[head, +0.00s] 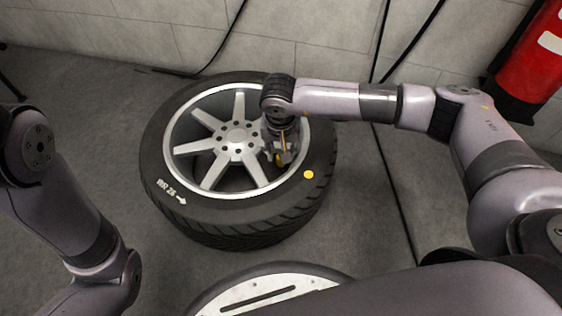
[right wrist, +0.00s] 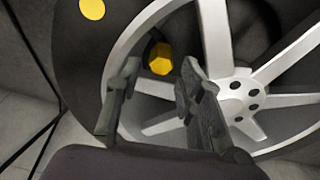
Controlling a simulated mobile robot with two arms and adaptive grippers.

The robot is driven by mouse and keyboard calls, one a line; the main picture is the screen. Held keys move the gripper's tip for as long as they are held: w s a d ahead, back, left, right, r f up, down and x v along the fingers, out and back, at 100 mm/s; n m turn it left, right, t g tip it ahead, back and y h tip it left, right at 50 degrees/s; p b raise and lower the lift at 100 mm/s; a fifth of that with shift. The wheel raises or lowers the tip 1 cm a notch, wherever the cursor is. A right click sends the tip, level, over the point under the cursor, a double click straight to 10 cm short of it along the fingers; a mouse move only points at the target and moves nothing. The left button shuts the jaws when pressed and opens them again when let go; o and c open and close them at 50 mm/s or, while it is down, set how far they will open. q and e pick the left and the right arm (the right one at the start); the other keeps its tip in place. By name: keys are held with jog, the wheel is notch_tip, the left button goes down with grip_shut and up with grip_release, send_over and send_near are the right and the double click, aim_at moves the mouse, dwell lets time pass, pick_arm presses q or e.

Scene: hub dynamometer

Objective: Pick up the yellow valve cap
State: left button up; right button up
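The yellow valve cap (right wrist: 160,58) shows in the right wrist view as a small faceted yellow piece by the inner edge of the silver rim. In the head view it shows only as a bit of yellow (head: 280,158), mostly hidden by my right gripper (head: 284,154). My right gripper is over the right side of the wheel, pointing down. In the right wrist view its two fingers (right wrist: 160,68) are apart, with the cap appearing between and beyond their tips. I cannot tell whether they touch it. My left gripper is out of view; only my left arm shows.
The tire (head: 250,215) lies flat on the grey floor around a spoked silver rim (head: 207,170). A flat yellow dot (head: 308,174) marks its sidewall. A red cylinder (head: 531,62) stands at the right by the wall. Dark cables run along the wall and floor.

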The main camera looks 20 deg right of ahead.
jog(key=f, duration=0.1)
jog(key=f+b, duration=0.2)
jog(key=shift+w+f, duration=0.25)
jog(key=shift+f, duration=0.1)
jog(key=c, duration=0.7)
